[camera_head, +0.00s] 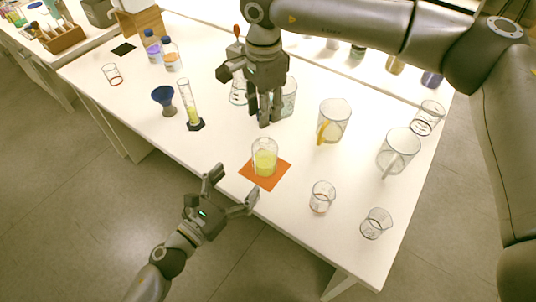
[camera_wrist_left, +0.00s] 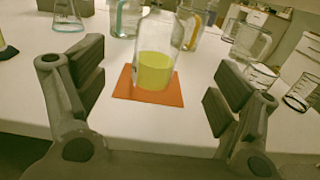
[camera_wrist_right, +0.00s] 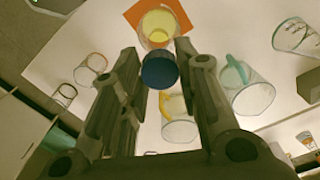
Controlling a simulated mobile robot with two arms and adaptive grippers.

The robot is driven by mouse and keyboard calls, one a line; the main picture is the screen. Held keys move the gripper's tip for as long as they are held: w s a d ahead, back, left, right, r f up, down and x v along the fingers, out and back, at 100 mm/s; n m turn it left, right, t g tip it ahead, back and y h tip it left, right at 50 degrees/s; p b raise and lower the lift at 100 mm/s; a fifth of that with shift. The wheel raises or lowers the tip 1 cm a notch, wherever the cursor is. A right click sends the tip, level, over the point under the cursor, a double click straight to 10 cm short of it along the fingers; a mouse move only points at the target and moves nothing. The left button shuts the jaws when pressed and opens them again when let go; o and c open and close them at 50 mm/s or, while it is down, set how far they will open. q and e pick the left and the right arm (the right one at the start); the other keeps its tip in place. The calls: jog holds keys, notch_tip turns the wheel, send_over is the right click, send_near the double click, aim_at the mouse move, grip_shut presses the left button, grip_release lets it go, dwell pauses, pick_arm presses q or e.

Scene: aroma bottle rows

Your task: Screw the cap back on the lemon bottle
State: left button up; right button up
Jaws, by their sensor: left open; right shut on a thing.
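The lemon bottle (camera_head: 264,162), clear with yellow liquid, stands upright on an orange mat (camera_head: 248,174). No cap shows on it. It also shows in the left wrist view (camera_wrist_left: 155,70) and the right wrist view (camera_wrist_right: 158,24). My right gripper (camera_head: 265,118) is shut on a dark blue cap (camera_wrist_right: 159,69), above and behind the bottle in the head view, apart from it. The fingers mostly hide the cap in the head view. My left gripper (camera_head: 234,186) is open and empty in front of the bottle, with its fingers pointing towards it on either side.
Two small glass beakers (camera_head: 322,196) (camera_head: 376,223) stand right of the mat. Handled jugs (camera_head: 334,121) (camera_head: 398,152) stand behind them. A graduated cylinder (camera_head: 190,103) and a blue funnel (camera_head: 164,97) stand to the left. The table front left of the mat is clear.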

aim_at(265, 151)
jog(key=shift+s, duration=0.1)
pick_arm(q)
jog(key=x, duration=1.2)
jog(key=shift+c, duration=0.3)
jog(key=c, duration=1.5)
pick_arm(e)
jog(key=shift+f, duration=2.45)
jog(key=shift+f, duration=0.15)
jog(key=shift+f, duration=0.75)
jog(key=shift+f, duration=0.6)
